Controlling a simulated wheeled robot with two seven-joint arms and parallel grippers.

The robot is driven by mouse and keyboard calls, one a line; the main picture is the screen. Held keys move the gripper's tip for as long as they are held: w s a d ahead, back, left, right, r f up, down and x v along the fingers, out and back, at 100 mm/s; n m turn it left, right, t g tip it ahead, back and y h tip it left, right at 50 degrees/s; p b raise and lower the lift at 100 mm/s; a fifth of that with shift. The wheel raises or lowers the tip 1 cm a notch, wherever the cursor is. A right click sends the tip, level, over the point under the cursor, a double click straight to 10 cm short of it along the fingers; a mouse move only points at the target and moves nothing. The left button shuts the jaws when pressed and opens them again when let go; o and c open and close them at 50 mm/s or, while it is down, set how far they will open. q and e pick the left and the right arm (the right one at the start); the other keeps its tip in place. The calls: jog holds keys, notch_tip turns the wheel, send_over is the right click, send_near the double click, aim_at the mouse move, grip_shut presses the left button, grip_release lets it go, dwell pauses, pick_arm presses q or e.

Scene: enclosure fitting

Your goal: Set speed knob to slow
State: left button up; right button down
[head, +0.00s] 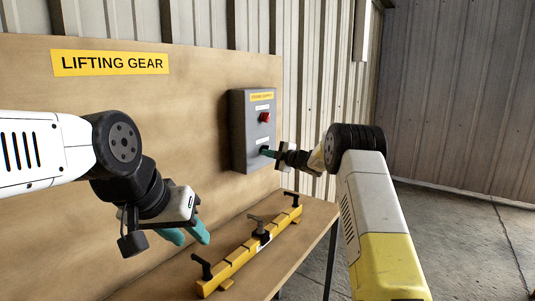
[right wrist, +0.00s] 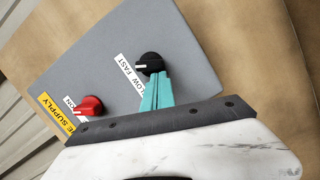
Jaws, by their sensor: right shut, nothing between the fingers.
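The grey control box (head: 240,145) is on the wooden board. Its black speed knob (right wrist: 152,62) has a white mark pointing left in the right wrist view, toward the FAST end of the label (right wrist: 128,68). The SLOW end is partly hidden by my fingers. My right gripper (right wrist: 158,78) is shut and empty, its teal fingertips at the knob's lower edge; I cannot tell whether they touch it. In the head view it is at the lower part of the box (head: 267,153). My left gripper (head: 186,242) hangs open and empty, far left of the box.
A red knob (right wrist: 88,105) sits on the same box beside the yellow supply label (right wrist: 53,112). A yellow lifting beam (head: 240,259) with black hooks lies on the bench below. A LIFTING GEAR sign (head: 110,63) is on the board. Open floor is at right.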

jog(key=shift+f+n, duration=0.15)
jog(key=shift+n, duration=0.15)
jog(key=n, duration=0.3)
jog(key=f+n+t+y, duration=0.1)
jog(key=n, duration=0.1)
jog(key=w+f+n, duration=0.1)
jog(key=n, duration=0.2)
jog(key=shift+d+n+t, duration=0.3)
jog(key=shift+d, duration=0.05)
